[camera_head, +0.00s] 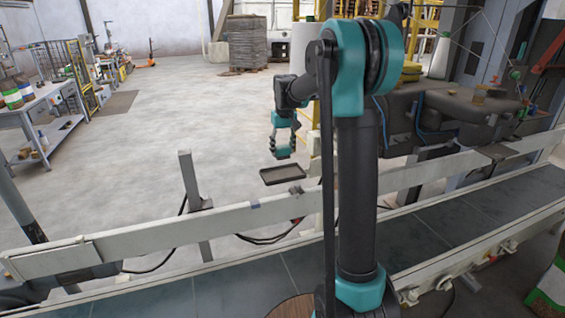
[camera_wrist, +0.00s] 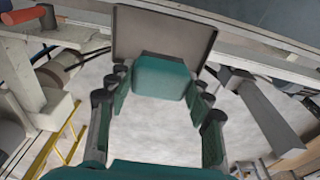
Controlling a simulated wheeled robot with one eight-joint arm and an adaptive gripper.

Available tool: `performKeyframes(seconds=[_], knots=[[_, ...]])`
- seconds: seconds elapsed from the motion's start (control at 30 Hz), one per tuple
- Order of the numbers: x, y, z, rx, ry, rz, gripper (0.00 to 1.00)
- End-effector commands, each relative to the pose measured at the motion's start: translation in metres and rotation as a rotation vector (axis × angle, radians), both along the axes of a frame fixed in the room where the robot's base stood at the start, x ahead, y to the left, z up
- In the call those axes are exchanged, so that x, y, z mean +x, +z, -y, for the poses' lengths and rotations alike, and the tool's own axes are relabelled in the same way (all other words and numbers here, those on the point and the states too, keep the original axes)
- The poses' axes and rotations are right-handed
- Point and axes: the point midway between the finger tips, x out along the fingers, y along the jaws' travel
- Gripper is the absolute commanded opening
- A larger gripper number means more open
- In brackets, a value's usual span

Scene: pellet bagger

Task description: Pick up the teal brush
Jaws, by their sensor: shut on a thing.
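In the wrist view the teal brush (camera_wrist: 162,78) appears as a blocky teal piece between the fingertips of my gripper (camera_wrist: 160,84). The fingers press on its two sides. In the head view my gripper (camera_head: 283,148) points down, with the small teal brush (camera_head: 285,154) at its tips. A shallow dark tray (camera_head: 268,182) is just below it in the head view, and its bare grey-brown face (camera_wrist: 140,30) lies beyond the brush in the wrist view. The brush appears clear of the tray. Its bristles cannot be made out.
A conveyor (camera_head: 430,245) with a pale side rail (camera_head: 130,244) crosses the foreground, close to the tray. A grey post (camera_head: 193,190) stands left of the tray. Dark machinery (camera_head: 450,105) is at right. Open floor (camera_head: 190,100) lies behind and left.

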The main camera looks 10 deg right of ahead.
Motion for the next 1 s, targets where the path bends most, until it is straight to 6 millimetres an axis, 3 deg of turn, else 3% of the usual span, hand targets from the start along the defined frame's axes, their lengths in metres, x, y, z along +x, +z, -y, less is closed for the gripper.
performKeyframes(seconds=[0.2, 0.4, 0.63, 0.97, 1.0], knots=[[0.000, 0.058, 0.000, 0.000, 0.000, 0.000, 0.17], [0.000, 0.096, 0.000, 0.000, 0.000, 0.000, 0.17], [0.000, 0.117, 0.000, 0.000, 0.000, 0.000, 0.17], [0.000, 0.120, 0.000, 0.000, 0.000, 0.000, 0.17], [0.000, 0.120, 0.000, 0.000, 0.000, 0.000, 0.49]])
